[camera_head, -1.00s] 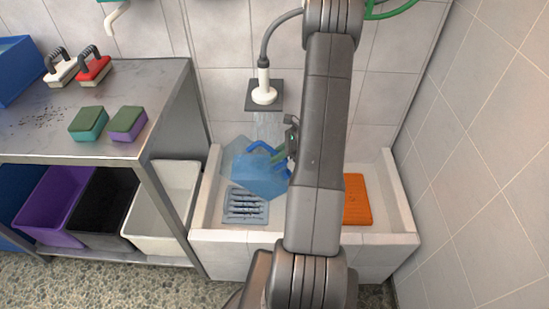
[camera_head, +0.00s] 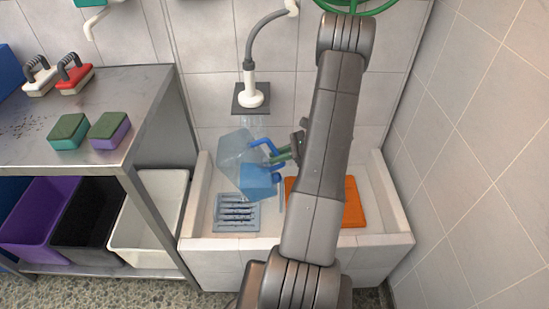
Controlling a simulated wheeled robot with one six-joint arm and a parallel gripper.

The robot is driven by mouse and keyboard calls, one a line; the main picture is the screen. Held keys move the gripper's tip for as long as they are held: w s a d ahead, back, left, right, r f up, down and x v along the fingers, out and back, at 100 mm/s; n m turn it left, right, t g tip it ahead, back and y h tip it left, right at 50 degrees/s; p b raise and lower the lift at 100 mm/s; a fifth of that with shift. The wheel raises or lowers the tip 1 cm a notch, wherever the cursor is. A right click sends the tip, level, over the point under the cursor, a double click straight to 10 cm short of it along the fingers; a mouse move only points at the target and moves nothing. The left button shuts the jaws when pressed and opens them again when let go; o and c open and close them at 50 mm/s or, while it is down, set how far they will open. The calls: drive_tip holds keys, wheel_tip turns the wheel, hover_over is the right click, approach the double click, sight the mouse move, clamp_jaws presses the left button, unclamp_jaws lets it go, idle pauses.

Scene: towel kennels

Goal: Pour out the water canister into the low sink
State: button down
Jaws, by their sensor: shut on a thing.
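The translucent blue water canister (camera_head: 238,152) hangs tilted above the left part of the low sink (camera_head: 212,238). A deeper blue mass, which looks like water, lies in its lower right part. A thin pale streak drops below its lower right corner; I cannot tell for sure whether it is pouring water. My gripper (camera_head: 284,155) is to the right of the canister, shut on its blue handle (camera_head: 261,146). My arm hides the fingers partly and the middle of the sink.
A blue-grey grate (camera_head: 237,215) and an orange slab (camera_head: 352,203) lie in the sink. A shower head (camera_head: 251,97) hangs behind the canister, with faint streaks below it. A metal table (camera_head: 140,85) with sponges stands left; a tiled wall (camera_head: 470,150) closes the right.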

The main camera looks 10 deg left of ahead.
drive_tip(key=d+y, duration=0.1)
drive_tip(key=d+y+b, duration=0.1)
drive_tip(key=d+y, duration=0.1)
drive_tip(key=shift+w+d+g+b, duration=0.1)
drive_tip(key=shift+w+g+b, duration=0.2)
drive_tip(key=shift+w+b, duration=0.1)
drive_tip(key=shift+d+r, duration=0.1)
idle(0.9)
